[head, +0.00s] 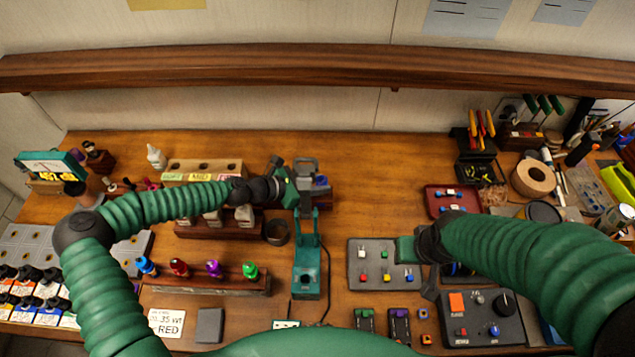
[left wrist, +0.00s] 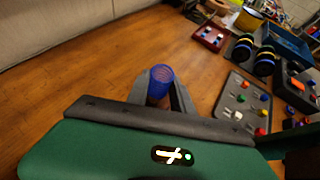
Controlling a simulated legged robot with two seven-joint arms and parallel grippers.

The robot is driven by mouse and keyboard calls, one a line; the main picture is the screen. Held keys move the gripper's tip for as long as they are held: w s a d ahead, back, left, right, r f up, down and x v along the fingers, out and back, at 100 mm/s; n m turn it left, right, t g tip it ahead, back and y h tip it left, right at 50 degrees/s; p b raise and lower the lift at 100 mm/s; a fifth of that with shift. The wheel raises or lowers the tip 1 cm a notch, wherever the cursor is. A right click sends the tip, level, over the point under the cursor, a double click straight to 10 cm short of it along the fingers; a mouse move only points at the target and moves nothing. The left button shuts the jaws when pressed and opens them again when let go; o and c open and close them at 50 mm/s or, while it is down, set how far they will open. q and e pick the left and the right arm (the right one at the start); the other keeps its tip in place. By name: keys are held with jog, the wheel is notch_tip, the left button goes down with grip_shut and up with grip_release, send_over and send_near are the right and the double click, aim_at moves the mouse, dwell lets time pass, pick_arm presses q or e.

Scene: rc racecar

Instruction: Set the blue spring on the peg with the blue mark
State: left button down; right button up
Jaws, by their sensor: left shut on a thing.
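The blue spring (left wrist: 161,75) stands between the fingers of my left gripper (left wrist: 160,98) in the left wrist view. In the head view the spring (head: 321,181) shows as a small blue bit at the tip of my left gripper (head: 312,184), which is shut on it above the wood table. The grey peg board (head: 354,281) lies to the right and nearer, with several short pegs marked in colours. A blue-marked peg (head: 409,278) is at its front right. My right gripper (head: 408,249) is over the board's right part; its fingertips are not clear.
A teal stand (head: 307,285) is left of the board. A wooden rack (head: 230,285) with coloured pieces is further left. A red tray (head: 430,199) lies behind the board and a dark control box (head: 483,318) at its front right. Bare table lies between spring and red tray.

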pick_arm(q)
jog(key=shift+f+b, duration=0.7)
jog(key=shift+f, duration=0.5)
jog(key=c, duration=1)
grip_release()
jog(key=shift+r, duration=0.1)
jog(key=shift+c, duration=0.2)
jog(key=b+v, duration=0.1)
jog(key=v, duration=1.5)
jog(key=shift+a+b, duration=0.3)
jog(key=shift+a, duration=0.1)
jog(key=shift+s, duration=0.1)
